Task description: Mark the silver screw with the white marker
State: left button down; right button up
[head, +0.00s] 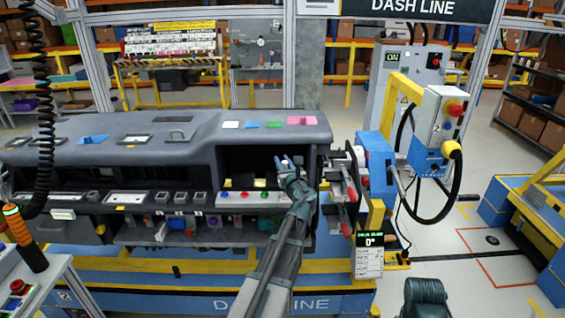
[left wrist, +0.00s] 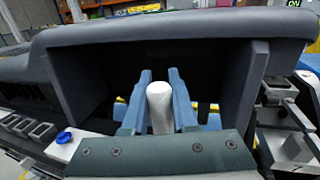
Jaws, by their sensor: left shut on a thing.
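My left gripper (head: 284,162) is in front of the dark open recess at the right end of the dashboard module (head: 190,138). In the left wrist view its two blue-grey fingers (left wrist: 160,98) are shut on the white marker (left wrist: 160,108). The marker stands up between the fingers as a plain white rounded cylinder; its lower part is hidden by the gripper body. The marker's tip does not show. I cannot make out the silver screw in either view.
A light ledge with small coloured caps (head: 245,194) lies below the recess; a blue cap (left wrist: 64,136) shows near the gripper. The recess walls (left wrist: 248,95) flank the fingers. A blue and yellow fixture (head: 376,165) stands to the right of the module.

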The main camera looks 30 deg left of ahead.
dwell(0.7)
notch_tip(320, 180, up, 5)
jog(key=p, duration=0.5)
jog(key=shift+c, duration=0.2)
dwell(0.4)
